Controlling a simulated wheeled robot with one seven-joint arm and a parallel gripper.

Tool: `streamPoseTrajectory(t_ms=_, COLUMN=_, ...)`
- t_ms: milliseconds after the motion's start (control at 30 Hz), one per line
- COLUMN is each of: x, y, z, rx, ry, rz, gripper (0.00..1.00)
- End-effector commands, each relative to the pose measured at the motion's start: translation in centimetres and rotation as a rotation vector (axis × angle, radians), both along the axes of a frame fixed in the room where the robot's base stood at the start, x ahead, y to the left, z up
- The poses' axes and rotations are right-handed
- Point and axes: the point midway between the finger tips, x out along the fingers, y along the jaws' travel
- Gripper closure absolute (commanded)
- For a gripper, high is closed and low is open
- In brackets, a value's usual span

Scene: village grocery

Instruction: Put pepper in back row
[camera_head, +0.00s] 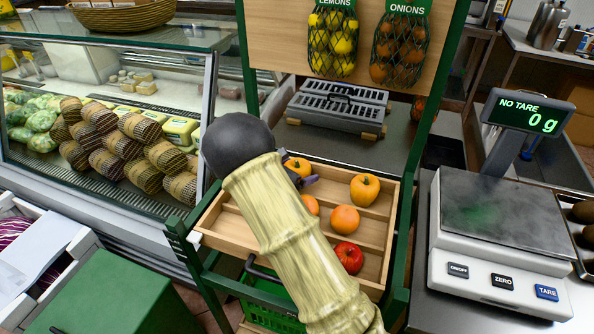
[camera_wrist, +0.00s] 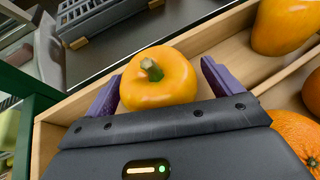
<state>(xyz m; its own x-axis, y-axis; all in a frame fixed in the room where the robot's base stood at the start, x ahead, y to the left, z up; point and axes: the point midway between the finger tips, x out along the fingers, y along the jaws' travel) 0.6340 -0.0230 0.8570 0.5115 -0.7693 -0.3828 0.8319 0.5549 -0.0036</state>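A yellow-orange pepper (camera_head: 298,168) with a green stem is at the back left of the wooden tray, partly hidden by my arm in the head view. In the wrist view this pepper (camera_wrist: 160,82) sits between the two purple fingers of my gripper (camera_wrist: 160,85). The gripper is open around it, with a narrow gap at the right finger; the left finger is very close to it. In the head view my gripper (camera_head: 307,181) is mostly hidden behind my arm. A second pepper (camera_head: 365,188) lies to the right in the back row; it also shows in the wrist view (camera_wrist: 285,22).
The slatted wooden tray (camera_head: 222,232) also holds oranges (camera_head: 345,219) in the middle and a red apple (camera_head: 347,257) in front. Green stand posts flank the tray. A digital scale (camera_head: 500,225) is at right, a glass display case (camera_head: 110,130) at left.

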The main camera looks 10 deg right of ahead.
Motion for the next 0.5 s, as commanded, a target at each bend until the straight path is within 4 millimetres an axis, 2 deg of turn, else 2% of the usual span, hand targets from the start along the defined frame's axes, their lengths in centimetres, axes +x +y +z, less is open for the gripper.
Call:
streamPoseTrajectory(t_ms=233, x=-0.3, y=0.6, z=0.6, rx=0.0, ry=-0.001, rz=0.002, gripper=0.09)
streamPoseTrajectory(t_ms=500, x=-2.7, y=4.3, z=2.4, rx=0.001, ry=-0.002, rz=0.005, gripper=0.09)
